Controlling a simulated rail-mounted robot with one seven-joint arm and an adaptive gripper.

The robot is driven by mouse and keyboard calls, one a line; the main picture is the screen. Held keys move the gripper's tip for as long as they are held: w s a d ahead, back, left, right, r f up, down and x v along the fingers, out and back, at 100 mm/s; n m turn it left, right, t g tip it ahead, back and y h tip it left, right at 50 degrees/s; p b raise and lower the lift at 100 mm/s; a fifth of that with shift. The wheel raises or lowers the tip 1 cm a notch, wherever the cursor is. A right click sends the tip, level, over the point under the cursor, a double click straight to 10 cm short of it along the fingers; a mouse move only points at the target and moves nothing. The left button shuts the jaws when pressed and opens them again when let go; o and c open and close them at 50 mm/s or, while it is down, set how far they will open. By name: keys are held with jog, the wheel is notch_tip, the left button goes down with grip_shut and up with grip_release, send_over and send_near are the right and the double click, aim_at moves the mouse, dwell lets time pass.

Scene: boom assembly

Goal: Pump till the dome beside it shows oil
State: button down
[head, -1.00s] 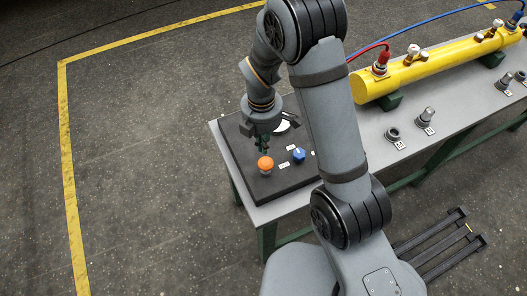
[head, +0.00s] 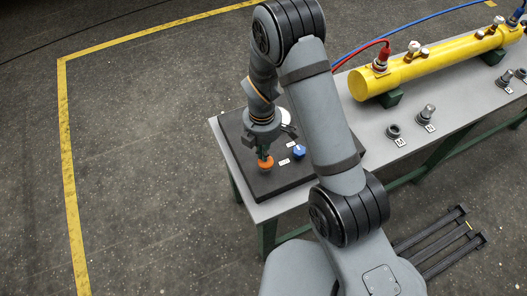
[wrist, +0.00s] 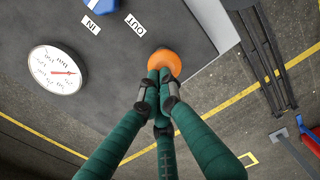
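An orange rounded button or bulb (head: 266,168) sits near the front of the dark panel (head: 262,192). It also shows in the wrist view (wrist: 166,62), near the OUT label (wrist: 135,25). My gripper (head: 266,155) points down over it. In the wrist view the green fingertips (wrist: 160,75) are together and overlap the orange piece's near edge; they look to be touching its top, with nothing held between them. A blue knob (head: 299,152) is to its right, and shows by the IN label in the wrist view (wrist: 98,5). I cannot make out a dome showing oil.
A white dial gauge (wrist: 55,70) with a red needle is on the panel. A yellow cylinder (head: 435,66) with hoses lies on the grey table (head: 375,165). Several small fittings stand in front of it. The table's near edge is close to the panel.

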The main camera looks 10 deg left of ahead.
jog(key=shift+f+b, duration=0.3)
jog(key=shift+f, duration=0.55)
jog(key=shift+r, duration=0.2)
notch_tip(320, 180, up, 5)
jog(key=p, duration=0.4)
jog(key=shift+f, duration=0.1)
notch_tip(320, 180, up, 9)
jog(key=b, duration=0.1)
jog(key=shift+a+b, duration=0.15)
jog(key=shift+b, duration=0.2)
dwell(0.3)
